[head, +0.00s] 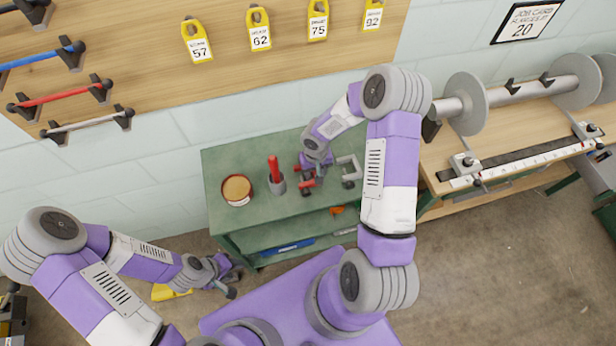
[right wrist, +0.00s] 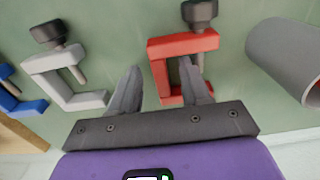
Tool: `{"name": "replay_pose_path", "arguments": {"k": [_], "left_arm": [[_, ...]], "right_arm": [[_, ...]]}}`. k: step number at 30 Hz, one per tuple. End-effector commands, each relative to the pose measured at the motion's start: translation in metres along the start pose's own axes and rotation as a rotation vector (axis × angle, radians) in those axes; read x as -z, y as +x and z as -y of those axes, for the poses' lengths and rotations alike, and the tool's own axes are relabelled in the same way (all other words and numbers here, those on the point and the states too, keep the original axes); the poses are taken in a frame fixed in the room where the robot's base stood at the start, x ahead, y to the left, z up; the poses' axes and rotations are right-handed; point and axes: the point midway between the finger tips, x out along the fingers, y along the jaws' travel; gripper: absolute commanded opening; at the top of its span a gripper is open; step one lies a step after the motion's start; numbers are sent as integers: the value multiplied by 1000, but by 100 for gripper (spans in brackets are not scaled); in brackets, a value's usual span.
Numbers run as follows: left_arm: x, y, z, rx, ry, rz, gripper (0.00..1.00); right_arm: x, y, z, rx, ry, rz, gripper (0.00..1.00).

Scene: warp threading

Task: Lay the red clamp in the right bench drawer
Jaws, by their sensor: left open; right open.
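The red clamp (right wrist: 183,42) lies on the green bench top, a C-shaped frame with a dark knob. In the head view the red clamp (head: 305,184) is partly hidden by my right gripper (head: 316,168). In the right wrist view my right gripper (right wrist: 160,68) is open over it. One finger overlaps the clamp's frame and the other is in the gap beside the grey clamp (right wrist: 63,80). Contact cannot be told. My left gripper (head: 228,284) is open and empty, low at the bench's left. No right drawer can be made out clearly under the bench top.
A grey cup (head: 278,187) with a red handle and a round tin (head: 237,189) stand left of the red clamp. A blue clamp (right wrist: 20,98) lies beyond the grey one. Below the bench top are an orange thing (head: 337,210) and a blue thing (head: 290,247).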

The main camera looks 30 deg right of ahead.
Motion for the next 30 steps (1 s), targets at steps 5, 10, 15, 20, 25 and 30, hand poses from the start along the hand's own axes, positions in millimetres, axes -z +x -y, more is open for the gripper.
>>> {"name": "replay_pose_path", "arguments": {"k": [5,10,15,20,25,30], "left_arm": [[0,0,0,0,0,0,43],[0,0,0,0,0,0,43],[0,0,0,0,0,0,43],[0,0,0,0,0,0,43],[0,0,0,0,0,0,43],[0,-1,0,0,0,0,43]], "right_arm": [[0,3,0,0,-1,-2,47],[0,3,0,0,-1,-1,35],[0,3,0,0,-1,-1,8],[0,2,0,0,-1,-1,0],[1,2,0,0,-1,-2,0],[1,-2,0,0,0,-3,0]]}}
